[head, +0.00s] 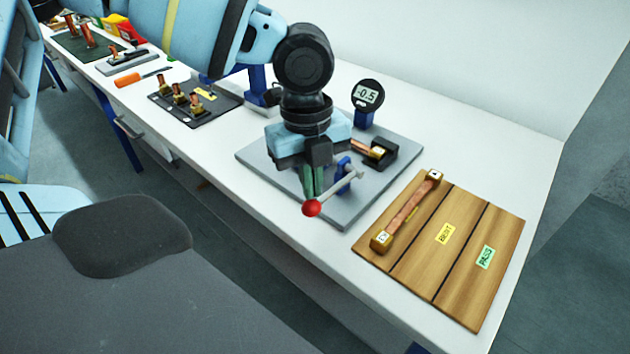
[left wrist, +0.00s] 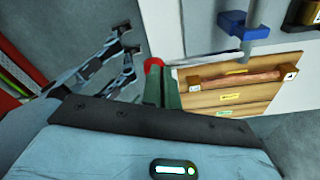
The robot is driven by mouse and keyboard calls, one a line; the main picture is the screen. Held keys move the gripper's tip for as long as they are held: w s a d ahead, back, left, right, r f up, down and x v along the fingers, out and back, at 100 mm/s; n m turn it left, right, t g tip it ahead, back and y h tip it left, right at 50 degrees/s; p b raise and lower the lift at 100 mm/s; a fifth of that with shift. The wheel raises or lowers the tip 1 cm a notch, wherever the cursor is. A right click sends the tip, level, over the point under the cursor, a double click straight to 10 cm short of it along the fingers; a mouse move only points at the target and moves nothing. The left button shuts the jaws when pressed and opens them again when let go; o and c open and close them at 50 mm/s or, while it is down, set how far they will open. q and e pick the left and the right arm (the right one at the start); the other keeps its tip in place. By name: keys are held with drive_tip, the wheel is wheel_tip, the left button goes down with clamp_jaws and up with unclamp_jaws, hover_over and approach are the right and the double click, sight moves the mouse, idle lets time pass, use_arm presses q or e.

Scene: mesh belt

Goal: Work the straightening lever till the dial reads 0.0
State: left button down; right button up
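The straightening lever (head: 340,188) is a grey rod with a red knob (head: 312,208), pivoted at a blue bracket on a grey base plate (head: 262,168). The dial (head: 368,94) on a blue post reads -0.5. A copper bar (head: 366,148) lies in the fixture, its left part hidden behind my gripper. My left gripper (head: 313,192) points down with its green fingers close together, their tips at the knob. In the left wrist view the fingers (left wrist: 162,84) have little gap, and the red knob (left wrist: 153,64) shows at their tips; contact is unclear. My right gripper is not in view.
A wooden board (head: 470,210) with BENT and PASS labels stands right of the fixture, with a copper bar (head: 408,212) on its left section. A dark tray (head: 218,104) of copper parts and an orange screwdriver (head: 130,79) lie to the left. The bench's front edge is close.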

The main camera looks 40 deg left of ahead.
use_arm(q)
drive_tip(key=a, duration=0.1)
drive_tip(key=w, duration=0.1)
drive_tip(key=a, duration=0.1)
drive_tip(key=shift+w+a+r, duration=0.25)
drive_tip(key=shift+a+r, duration=0.1)
drive_tip(key=shift+r, duration=0.05)
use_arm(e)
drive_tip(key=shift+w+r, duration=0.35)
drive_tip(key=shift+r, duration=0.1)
use_arm(q)
wheel_tip(320, 180, up, 8)
drive_tip(key=shift+w+a, duration=0.15)
drive_tip(key=shift+a, duration=0.2)
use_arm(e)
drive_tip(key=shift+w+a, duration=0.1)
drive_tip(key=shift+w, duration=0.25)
use_arm(q)
drive_tip(key=shift+f, duration=0.1)
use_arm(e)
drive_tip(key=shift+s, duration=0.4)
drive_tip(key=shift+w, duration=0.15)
